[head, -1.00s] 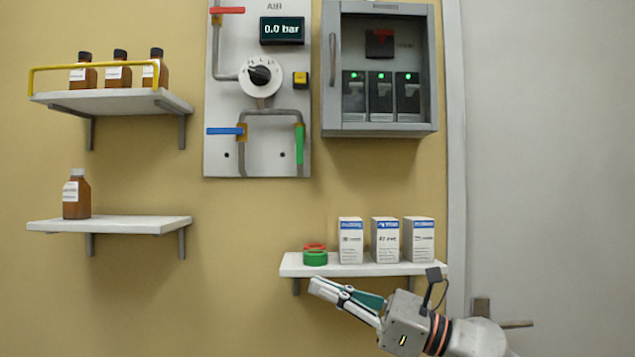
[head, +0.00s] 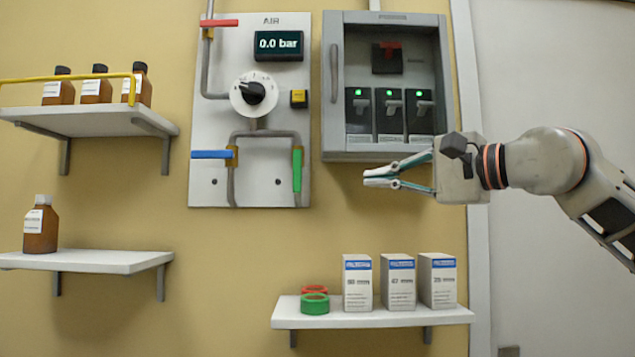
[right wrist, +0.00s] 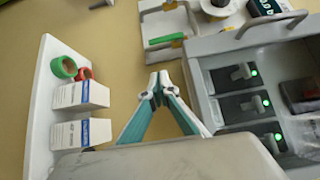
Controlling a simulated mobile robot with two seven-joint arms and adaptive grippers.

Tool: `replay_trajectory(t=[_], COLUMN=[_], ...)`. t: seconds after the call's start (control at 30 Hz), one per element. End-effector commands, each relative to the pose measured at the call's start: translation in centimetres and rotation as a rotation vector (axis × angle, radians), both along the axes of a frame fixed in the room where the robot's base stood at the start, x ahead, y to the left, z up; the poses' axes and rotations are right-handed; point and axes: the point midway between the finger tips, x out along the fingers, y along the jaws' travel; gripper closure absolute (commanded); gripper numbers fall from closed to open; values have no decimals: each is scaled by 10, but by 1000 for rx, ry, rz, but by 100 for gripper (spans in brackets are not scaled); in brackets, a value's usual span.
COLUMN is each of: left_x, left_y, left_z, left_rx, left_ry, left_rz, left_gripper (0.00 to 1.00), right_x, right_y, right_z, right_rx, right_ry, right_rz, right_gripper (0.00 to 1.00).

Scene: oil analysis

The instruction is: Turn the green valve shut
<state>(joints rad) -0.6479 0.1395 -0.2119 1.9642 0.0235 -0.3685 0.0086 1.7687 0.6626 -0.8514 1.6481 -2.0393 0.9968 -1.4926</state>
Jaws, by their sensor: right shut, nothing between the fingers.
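The green valve handle (head: 297,169) is on the lower right pipe of the white AIR panel (head: 214,120). It hangs vertically, in line with its pipe. It also shows in the right wrist view (right wrist: 166,39), beyond my fingertips. My right gripper (head: 368,178) is shut and empty. It points left, below the grey cabinet, to the right of the green handle and apart from it. In the right wrist view its fingertips (right wrist: 160,80) are together. My left gripper is not in view.
A grey cabinet (head: 334,120) with several switches juts out just above my right gripper. A lower shelf (head: 375,320) holds boxes (head: 398,283) and green and red tape rolls (head: 314,303). A blue handle (head: 212,154) and a red handle (head: 219,22) sit left of the green one. The gauge reads 0.0 bar.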

Motion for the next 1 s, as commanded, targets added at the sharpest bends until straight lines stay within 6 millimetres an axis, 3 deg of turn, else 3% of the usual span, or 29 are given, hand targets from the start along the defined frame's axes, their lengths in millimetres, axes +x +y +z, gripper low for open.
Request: replay_trajectory(t=[0.53,1.0], left_x=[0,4], left_y=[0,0], left_z=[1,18], left_rx=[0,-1], left_ry=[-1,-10], left_rz=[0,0], left_gripper=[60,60], right_x=[3,61], right_y=[1,60], right_z=[6,8], right_rx=[-14,-13], right_ry=[-17,-16], right_rz=[-14,-12], right_gripper=[100,100])
